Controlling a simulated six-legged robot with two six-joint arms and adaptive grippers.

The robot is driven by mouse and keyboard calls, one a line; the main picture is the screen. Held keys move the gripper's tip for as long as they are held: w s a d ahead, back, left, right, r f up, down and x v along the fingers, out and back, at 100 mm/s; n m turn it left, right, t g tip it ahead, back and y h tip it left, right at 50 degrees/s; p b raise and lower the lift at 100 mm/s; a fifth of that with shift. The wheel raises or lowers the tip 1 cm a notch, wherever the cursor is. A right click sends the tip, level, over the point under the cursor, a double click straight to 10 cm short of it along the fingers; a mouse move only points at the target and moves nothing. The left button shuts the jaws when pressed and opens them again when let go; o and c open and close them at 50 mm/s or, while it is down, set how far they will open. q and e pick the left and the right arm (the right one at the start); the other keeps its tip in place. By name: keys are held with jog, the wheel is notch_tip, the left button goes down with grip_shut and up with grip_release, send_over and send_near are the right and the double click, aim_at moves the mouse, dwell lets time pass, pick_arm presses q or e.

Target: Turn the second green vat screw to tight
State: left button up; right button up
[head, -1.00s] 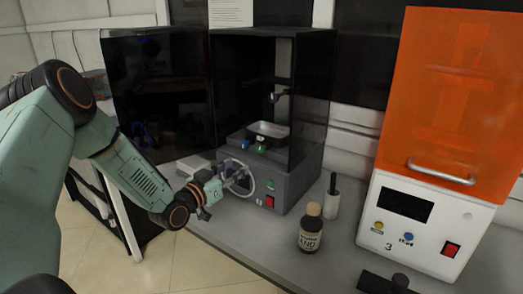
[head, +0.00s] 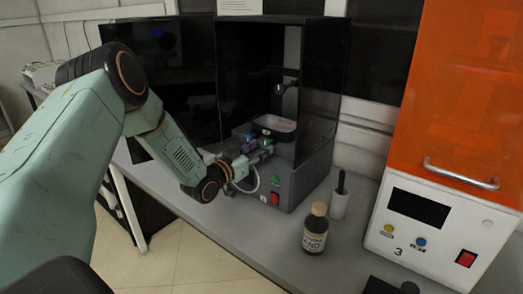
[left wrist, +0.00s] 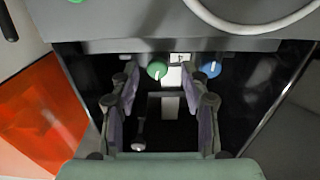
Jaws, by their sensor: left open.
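The black vat (head: 275,125) sits inside the open dark printer (head: 305,175). At its front are a green screw (head: 267,142) and a blue screw (head: 249,138); I make out only one green screw. In the left wrist view the green screw (left wrist: 157,70) and the blue screw (left wrist: 211,69) each carry a pale pointer line. My left gripper (head: 257,157) is open and empty at the printer's front. In the wrist view its fingers (left wrist: 160,88) stand either side of the green screw's line; I cannot tell whether they touch it. My right gripper is not in view.
A brown bottle (head: 315,230) and a white bottle with a black top (head: 339,196) stand right of the printer. An orange-covered machine (head: 455,100) stands further right. A pale cable (head: 247,188) curves near my gripper. The printer's dark door is open at left.

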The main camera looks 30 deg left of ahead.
pick_arm(q)
jog(key=shift+w+d, duration=0.15)
jog(key=shift+w, duration=0.4)
jog(key=shift+w+d+r, duration=0.1)
jog(key=shift+d+r, duration=0.05)
jog(key=shift+r, duration=0.1)
jog(key=shift+w+f, duration=0.15)
jog(key=shift+f, duration=0.05)
jog(key=c, duration=0.4)
grip_shut()
